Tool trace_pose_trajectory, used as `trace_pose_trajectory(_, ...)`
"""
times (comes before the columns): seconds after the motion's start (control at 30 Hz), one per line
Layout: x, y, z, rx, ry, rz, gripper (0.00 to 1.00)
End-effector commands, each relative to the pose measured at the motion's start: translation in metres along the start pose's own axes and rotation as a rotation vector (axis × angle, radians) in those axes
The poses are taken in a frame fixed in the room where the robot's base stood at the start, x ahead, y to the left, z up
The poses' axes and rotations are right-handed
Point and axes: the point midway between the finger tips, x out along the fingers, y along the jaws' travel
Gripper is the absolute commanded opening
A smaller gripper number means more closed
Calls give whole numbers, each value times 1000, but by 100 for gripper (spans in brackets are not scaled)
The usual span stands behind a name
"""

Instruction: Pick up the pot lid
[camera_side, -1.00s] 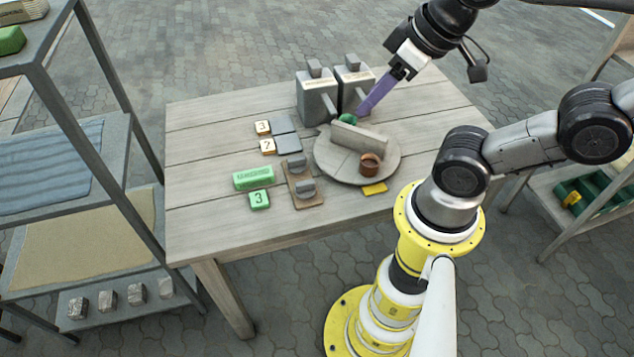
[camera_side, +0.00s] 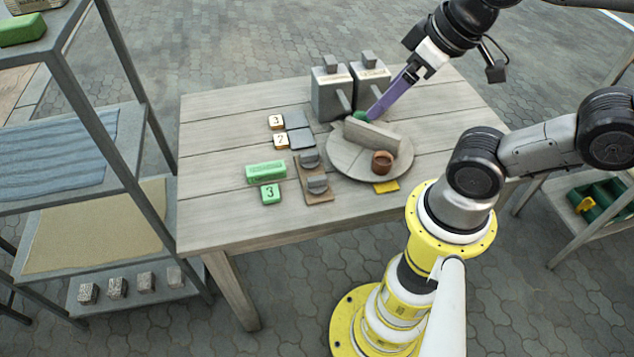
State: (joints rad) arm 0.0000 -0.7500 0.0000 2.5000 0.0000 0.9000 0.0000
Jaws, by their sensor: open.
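My gripper (camera_side: 372,116) has long purple fingers and slants down from the upper right. Its tips are beside a small green object (camera_side: 360,117) behind the upright grey divider on the round slab (camera_side: 345,162). The fingers and divider partly hide the green object. The gap between the fingers is hard to see, and nothing is visibly held. A small brown pot (camera_side: 382,163) stands on the slab in front of the divider. I cannot tell for sure which thing is the pot lid; the green object may be it.
Two grey boxes (camera_side: 330,96) with side handles stand close to the left of and behind my fingers. Number blocks (camera_side: 276,121), a green block (camera_side: 265,170) and a wooden board (camera_side: 320,193) lie left of the slab. The table's left end is clear.

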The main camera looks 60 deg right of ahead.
Motion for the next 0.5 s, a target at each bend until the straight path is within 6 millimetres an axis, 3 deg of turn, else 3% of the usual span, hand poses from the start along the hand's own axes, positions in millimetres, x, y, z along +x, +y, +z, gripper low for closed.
trace_pose_trajectory(0.3,0,0,-3,70,11,-1,96)
trace_pose_trajectory(0.5,5,0,-33,303,30,-5,96)
